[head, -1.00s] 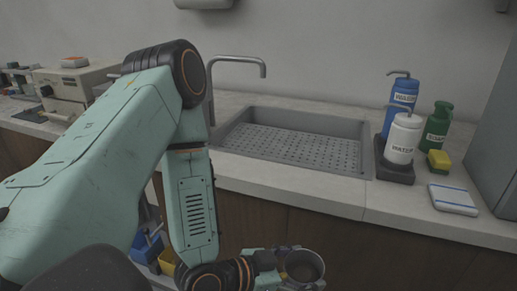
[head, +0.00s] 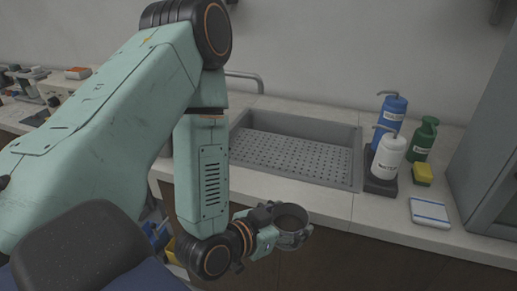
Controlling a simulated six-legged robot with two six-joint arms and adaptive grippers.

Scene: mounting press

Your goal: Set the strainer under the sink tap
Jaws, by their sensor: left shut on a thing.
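The strainer (head: 291,217) is a small round grey cup with a dark inside, low in the middle of the head view. My left gripper (head: 284,236) is shut on it and holds it upright in front of the counter, outside the sink. The sink (head: 358,150) is a grey rectangular basin with a perforated bottom, set in the counter beyond the strainer. The tap (head: 245,76) is a grey bent pipe at the back left of the sink, its lower part hidden behind my left arm. My right gripper is not in view.
Blue (head: 390,122), white (head: 389,157) and green (head: 423,138) bottles stand right of the sink. A yellow sponge (head: 422,174) and a white-blue pad (head: 430,213) lie near them. The counter's front edge (head: 330,213) lies between strainer and sink.

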